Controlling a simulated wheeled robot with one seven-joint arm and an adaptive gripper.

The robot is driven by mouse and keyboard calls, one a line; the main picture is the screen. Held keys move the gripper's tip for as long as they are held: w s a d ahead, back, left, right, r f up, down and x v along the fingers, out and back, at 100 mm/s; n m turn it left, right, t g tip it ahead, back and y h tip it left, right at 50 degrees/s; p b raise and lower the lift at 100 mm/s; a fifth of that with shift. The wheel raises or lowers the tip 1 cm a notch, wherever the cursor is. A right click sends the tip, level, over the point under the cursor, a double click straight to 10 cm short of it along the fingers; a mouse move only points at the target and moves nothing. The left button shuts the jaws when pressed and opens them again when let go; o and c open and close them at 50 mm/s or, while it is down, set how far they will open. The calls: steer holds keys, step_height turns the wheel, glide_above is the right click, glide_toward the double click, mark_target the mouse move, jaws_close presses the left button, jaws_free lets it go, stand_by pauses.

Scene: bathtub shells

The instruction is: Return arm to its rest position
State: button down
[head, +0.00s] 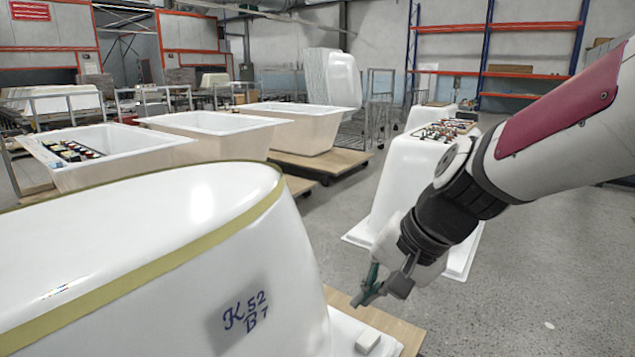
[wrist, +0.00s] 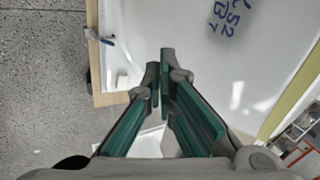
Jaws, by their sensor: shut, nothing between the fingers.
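My gripper (head: 366,297) is at the end of my arm, which reaches in from the right in the head view. Its fingers are shut with nothing held. In the wrist view the green-lined fingers (wrist: 160,88) meet near the middle, above the edge of a white tub shell. That large upturned white shell (head: 170,250) fills the lower left of the head view. It has a yellow-green band and blue lettering "K 52 B 7". My gripper is just right of this shell, apart from it as far as I can tell.
A small white block (head: 368,342) sits on the shell's flange, on a wooden pallet (head: 412,335). Another upturned white shell (head: 400,170) with tools on top stands behind my gripper. Upright tubs (head: 210,128) stand at the back left. Grey floor (head: 540,270) is open at right.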

steer(key=s+d+n+g+h, duration=0.15)
steer(key=s+d, duration=0.25)
steer(key=s, duration=0.4)
steer(key=s+d+r+n+h, duration=0.15)
steer(key=s+d, duration=0.25)
steer(key=s, duration=0.5)
steer(key=s+d+n+g+h, duration=0.15)
steer(key=s+d, duration=0.25)
steer(key=s, duration=0.4)
step_height(320, 180, up, 19)
steer(key=t+p, duration=0.3)
steer(key=p, duration=1.4)
steer(key=shift+a+f+n+t, duration=0.15)
steer(key=shift+a+n+t, duration=0.05)
steer(key=shift+n+t, duration=0.15)
steer(key=shift+w, duration=0.1)
